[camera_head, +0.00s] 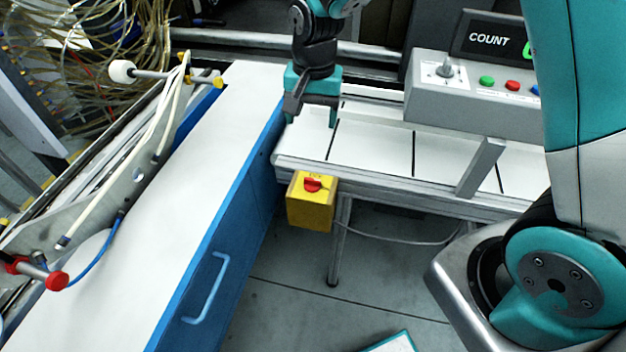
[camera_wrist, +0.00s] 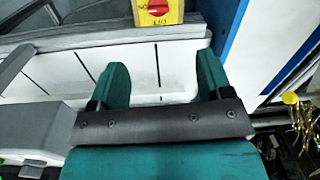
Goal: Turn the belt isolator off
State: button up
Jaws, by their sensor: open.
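The belt isolator is a yellow box (camera_head: 311,208) with a red rotary knob (camera_head: 313,185), fixed at the near left end of the white belt conveyor (camera_head: 375,150). In the wrist view the box shows at the top edge, with its red knob (camera_wrist: 158,7) partly cut off. My gripper (camera_head: 312,112) is above the conveyor's left end, behind and above the isolator, and not touching it. In the wrist view the two teal fingers of my gripper (camera_wrist: 163,82) are spread apart with nothing between them.
A blue cabinet with a white top (camera_head: 215,150) stands left of the isolator. A control box (camera_head: 475,95) with a lever, coloured buttons and a COUNT display stands behind the conveyor.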

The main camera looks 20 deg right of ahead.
aim_at(312, 179)
jog(key=shift+m+h, duration=0.3)
jog(key=shift+m, duration=0.4)
jog(key=f+p, duration=0.1)
jog(key=f, duration=0.5)
jog(key=w+f, duration=0.1)
jog(key=f, duration=0.6)
jog(key=d+f+p, duration=0.1)
jog(key=f, duration=0.6)
jog(key=shift+w+f+p, duration=0.2)
jog(key=shift+w+p, duration=0.1)
jog(key=shift+w, duration=0.1)
jog(key=shift+c, duration=0.4)
jog(key=c, duration=0.8)
jog(key=shift+c, duration=0.2)
